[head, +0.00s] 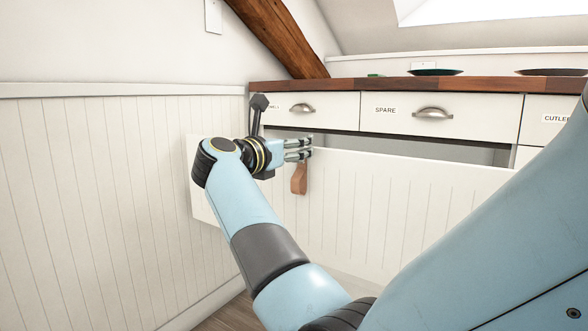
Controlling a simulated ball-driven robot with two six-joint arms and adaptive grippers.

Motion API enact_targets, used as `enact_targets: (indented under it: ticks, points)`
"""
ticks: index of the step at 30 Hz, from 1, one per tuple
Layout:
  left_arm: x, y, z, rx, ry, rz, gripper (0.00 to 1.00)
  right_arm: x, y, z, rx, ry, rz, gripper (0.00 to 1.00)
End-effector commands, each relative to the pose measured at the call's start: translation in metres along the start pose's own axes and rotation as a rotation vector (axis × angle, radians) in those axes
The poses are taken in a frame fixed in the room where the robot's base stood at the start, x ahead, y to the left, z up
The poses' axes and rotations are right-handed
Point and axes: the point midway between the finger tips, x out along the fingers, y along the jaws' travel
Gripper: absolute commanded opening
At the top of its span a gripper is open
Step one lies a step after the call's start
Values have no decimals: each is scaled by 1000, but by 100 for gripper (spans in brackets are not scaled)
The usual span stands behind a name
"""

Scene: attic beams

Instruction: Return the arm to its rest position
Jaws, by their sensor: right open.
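My right arm comes in from the lower right, bends at the bottom and reaches up to the middle left. Its right gripper (309,148), pale blue and grey, points to the right. It is open, with nothing seen between its fingers. It is in front of the upper edge of a wide white drawer front (410,205), just above a brown strap handle (300,179). I cannot tell whether it touches the drawer. My left gripper is not in view.
The large drawer stands pulled out below a wood counter (430,85). Above it are shut small drawers, one labelled SPARE (390,122). Dark dishes (435,72) stand on the counter. A white panelled wall (90,200) closes off the left, and a sloping beam (283,38) rises behind.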

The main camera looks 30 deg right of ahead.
Motion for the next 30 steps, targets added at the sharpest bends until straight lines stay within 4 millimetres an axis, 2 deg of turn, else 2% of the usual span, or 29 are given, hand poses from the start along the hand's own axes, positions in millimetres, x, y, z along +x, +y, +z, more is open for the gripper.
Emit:
enact_targets:
  ticks: [3,6,23,26,30]
  points:
    - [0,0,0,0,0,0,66,0,0,13,2,0,0,44]
    - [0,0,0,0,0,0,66,0,0,16,1,1,1,44]
    - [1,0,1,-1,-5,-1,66,0,0,22,3,0,1,44]
    - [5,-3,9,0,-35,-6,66,-1,-1,42,18,-7,0,44]
    - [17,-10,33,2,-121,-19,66,-2,-4,89,49,-20,0,44]
